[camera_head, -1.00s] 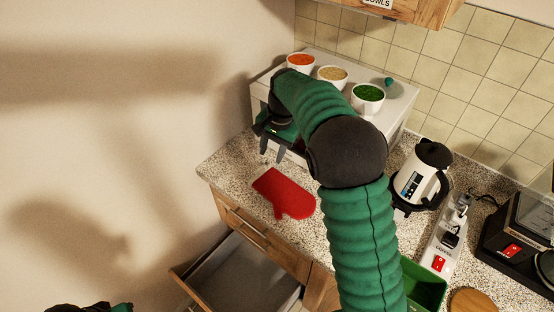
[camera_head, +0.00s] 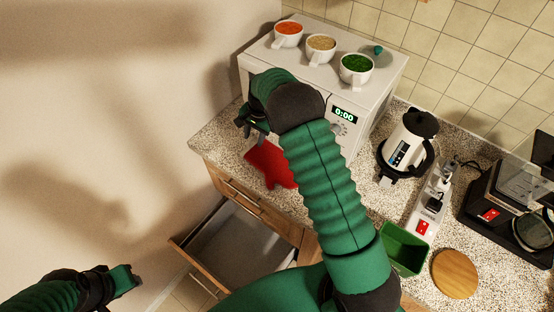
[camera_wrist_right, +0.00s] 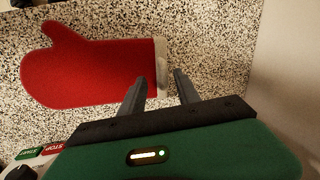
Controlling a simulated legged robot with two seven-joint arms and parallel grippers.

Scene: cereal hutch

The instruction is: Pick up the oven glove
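The red oven glove (camera_head: 268,168) lies flat on the speckled counter in front of the microwave, partly hidden behind my right arm in the head view. In the right wrist view the oven glove (camera_wrist_right: 90,75) shows its thumb at upper left and its pale cuff near my fingertips. My right gripper (camera_wrist_right: 161,78) is open, its two fingers apart and empty, above the cuff end. In the head view my right gripper (camera_head: 250,130) hangs over the glove's far edge. My left gripper (camera_head: 132,278) is at lower left, away from the counter; its fingers are unclear.
The white microwave (camera_head: 388,78) stands behind the glove with several filled cups on top. A kettle (camera_head: 408,145), a power strip (camera_head: 430,205), a green bin (camera_head: 402,250) and a round wooden board (camera_head: 455,272) are to the right. An open drawer (camera_head: 235,245) juts out below the counter.

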